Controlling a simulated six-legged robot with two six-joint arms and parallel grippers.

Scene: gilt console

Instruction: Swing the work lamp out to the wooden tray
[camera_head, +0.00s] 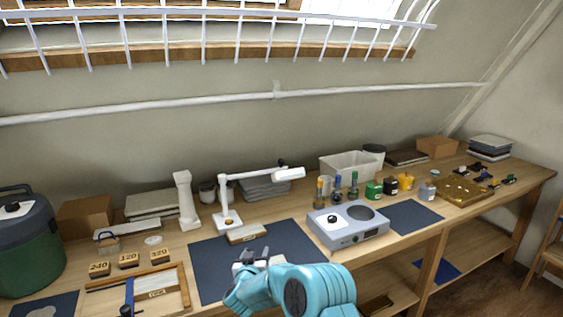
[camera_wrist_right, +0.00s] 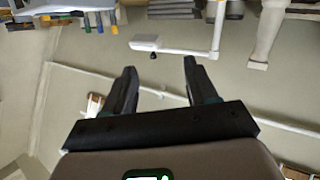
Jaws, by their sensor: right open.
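The white work lamp (camera_head: 223,190) stands on the bench behind the dark mat, with its arm stretched to the right and its white head (camera_head: 289,174) at the end. It shows upside down in the right wrist view (camera_wrist_right: 180,51). My right gripper (camera_head: 257,256) is over the front of the dark mat, nearer than the lamp and apart from it. In the wrist view its two fingers (camera_wrist_right: 160,70) are open, with nothing between them. A shallow wooden tray (camera_head: 446,199) with small things in it lies at the right. My left gripper is not in view.
A grey device (camera_head: 347,234) with a round plate stands right of the mat (camera_head: 210,262), with bottles and jars behind it. A white pillar (camera_head: 186,200) stands left of the lamp. A wooden frame (camera_head: 185,287) with a blue piece lies at the front left.

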